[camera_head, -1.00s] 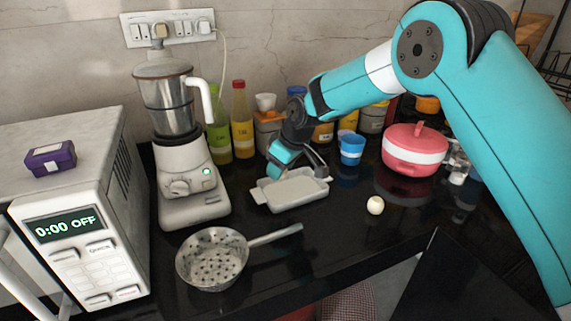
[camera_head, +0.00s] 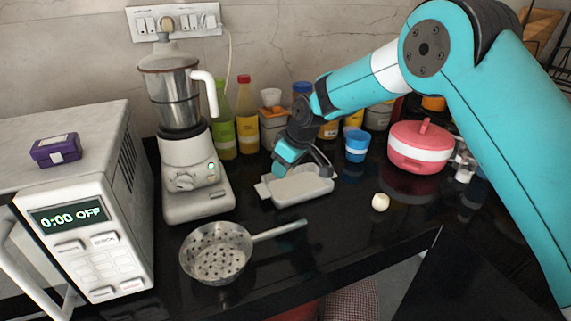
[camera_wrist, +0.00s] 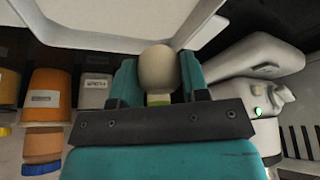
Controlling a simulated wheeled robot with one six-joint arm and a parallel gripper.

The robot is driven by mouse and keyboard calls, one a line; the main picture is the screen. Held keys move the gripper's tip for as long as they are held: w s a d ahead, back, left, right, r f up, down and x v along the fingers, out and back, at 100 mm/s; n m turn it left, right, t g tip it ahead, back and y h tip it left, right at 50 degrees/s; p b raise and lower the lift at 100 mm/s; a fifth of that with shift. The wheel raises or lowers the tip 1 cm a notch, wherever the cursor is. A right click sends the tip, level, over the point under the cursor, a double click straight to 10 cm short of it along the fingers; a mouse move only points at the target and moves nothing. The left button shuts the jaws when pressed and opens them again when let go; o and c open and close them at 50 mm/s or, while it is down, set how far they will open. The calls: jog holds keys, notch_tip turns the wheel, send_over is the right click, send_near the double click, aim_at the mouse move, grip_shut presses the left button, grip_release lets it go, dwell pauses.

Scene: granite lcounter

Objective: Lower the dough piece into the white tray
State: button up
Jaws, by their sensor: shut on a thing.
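The white tray (camera_head: 318,191) lies on the dark counter, a shallow rectangular dish with side handles. My gripper (camera_head: 284,170) is low over its back left part. In the wrist view, my gripper (camera_wrist: 159,80) is shut on a pale, rounded dough piece (camera_wrist: 159,66), which sits between the fingertips. The pale inside of the tray (camera_wrist: 110,18) fills the top of that view, close beyond the dough piece. In the head view the held piece is hidden, so I cannot tell whether it touches the tray. A separate pale ball (camera_head: 380,202) lies on the counter right of the tray.
A mixer grinder (camera_head: 190,165) stands left of the tray, with bottles (camera_head: 246,120) behind it. A blue cup (camera_head: 356,146) and red-and-white pot (camera_head: 420,148) stand right. A perforated pan (camera_head: 217,255) lies in front, its handle pointing toward the tray's front.

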aim_at(285, 191)
jog(key=shift+f, duration=0.25)
jog(key=shift+f+b, duration=1.55)
jog(key=shift+f, duration=0.95)
dwell(1.2)
jog(key=o, duration=1)
jog(key=shift+r, duration=0.1)
